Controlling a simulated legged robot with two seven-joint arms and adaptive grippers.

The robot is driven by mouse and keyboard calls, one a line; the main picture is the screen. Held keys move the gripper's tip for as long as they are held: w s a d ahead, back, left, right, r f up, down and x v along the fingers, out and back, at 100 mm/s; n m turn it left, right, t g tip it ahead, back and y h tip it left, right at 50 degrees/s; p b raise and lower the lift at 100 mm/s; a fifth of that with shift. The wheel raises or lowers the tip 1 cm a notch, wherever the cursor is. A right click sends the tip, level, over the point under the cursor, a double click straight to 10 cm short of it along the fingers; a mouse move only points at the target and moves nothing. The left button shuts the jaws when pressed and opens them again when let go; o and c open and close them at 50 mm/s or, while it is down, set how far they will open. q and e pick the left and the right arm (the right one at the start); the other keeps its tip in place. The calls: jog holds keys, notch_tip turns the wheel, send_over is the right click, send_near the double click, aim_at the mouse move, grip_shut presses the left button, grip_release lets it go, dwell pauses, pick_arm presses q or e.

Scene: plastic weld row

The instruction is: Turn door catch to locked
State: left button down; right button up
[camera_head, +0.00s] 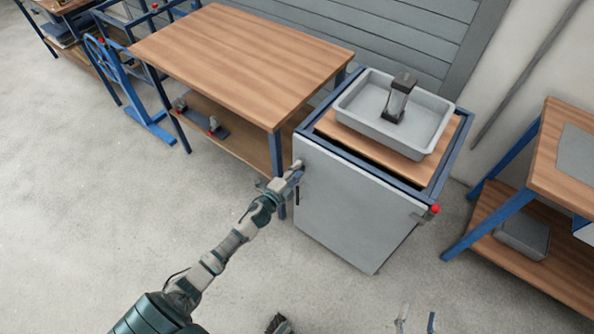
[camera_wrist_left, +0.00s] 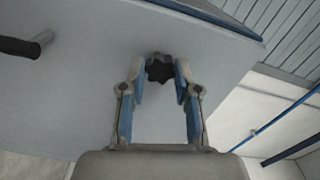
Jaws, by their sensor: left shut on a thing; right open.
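The door catch is a dark lobed knob (camera_wrist_left: 160,68) on the pale grey cabinet door (camera_head: 350,210). In the left wrist view it sits between the fingertips of my left gripper (camera_wrist_left: 161,78), which is shut on it. In the head view my left gripper (camera_head: 292,173) is at the door's upper left edge and mostly hides the knob. A dark bar handle (camera_head: 297,195) is just below it; it also shows at the upper left in the left wrist view (camera_wrist_left: 25,46). The door looks closed. My right gripper (camera_head: 417,321) is open and empty at the bottom edge, only its fingertips showing.
A grey tray (camera_head: 440,136) with a dark-ended clear object (camera_head: 398,97) stands on the cabinet. A red knob (camera_head: 435,209) is at its right corner. A wooden table (camera_head: 240,50) is close on the left, another bench (camera_head: 562,160) on the right. The floor in front is clear.

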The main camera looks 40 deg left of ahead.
pick_arm(q)
jog(key=shift+d+f, duration=0.15)
jog(key=shift+f, duration=0.1)
jog(key=c, duration=0.8)
grip_release()
jog(key=shift+c, duration=0.2)
jog(key=shift+r, duration=0.1)
jog(key=s, duration=1.2)
